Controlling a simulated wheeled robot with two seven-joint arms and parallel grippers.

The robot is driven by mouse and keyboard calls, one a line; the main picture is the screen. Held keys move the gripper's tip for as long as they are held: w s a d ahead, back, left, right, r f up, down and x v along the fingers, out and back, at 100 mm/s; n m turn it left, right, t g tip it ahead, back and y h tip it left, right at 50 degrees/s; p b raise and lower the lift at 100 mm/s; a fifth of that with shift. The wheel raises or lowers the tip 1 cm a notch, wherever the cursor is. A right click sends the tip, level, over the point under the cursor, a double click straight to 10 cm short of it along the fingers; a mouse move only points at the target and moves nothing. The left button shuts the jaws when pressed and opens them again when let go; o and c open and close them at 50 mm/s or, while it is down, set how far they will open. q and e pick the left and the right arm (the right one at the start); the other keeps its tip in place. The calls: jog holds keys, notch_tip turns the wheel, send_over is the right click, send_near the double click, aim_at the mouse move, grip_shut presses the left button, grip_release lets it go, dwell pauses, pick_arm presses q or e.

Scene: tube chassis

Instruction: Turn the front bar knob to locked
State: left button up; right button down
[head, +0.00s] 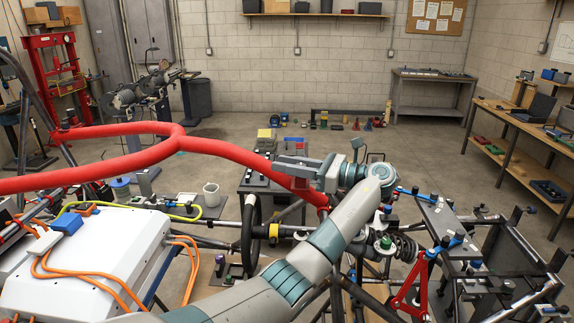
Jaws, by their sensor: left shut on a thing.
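A thick red bar (232,152) runs across the chassis from the left and slopes down to the right behind my left gripper. My left gripper (291,171) comes from the right, with its fingers pointing left, and is at the red bar. It is shut on a small part there, apparently the front bar knob, which the fingers mostly hide. I cannot make out the knob's angle or any locked mark. My right gripper is not in view.
A white box (95,255) with orange cables lies on the left of the chassis. A black steering wheel (249,235) stands below the gripper. A coil spring (404,247) and a red wishbone (412,290) are at the right. The floor (440,150) behind is mostly clear.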

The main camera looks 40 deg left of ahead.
pick_arm(q)
jog(key=shift+r, duration=0.1)
jog(key=o, duration=1.1)
jog(key=shift+c, duration=0.2)
jog(key=shift+w+d+f+b, duration=0.2)
jog(key=shift+d+b, duration=0.25)
jog(key=shift+d, duration=0.15)
jog(key=b+v, duration=0.8)
jog(key=v, duration=0.8)
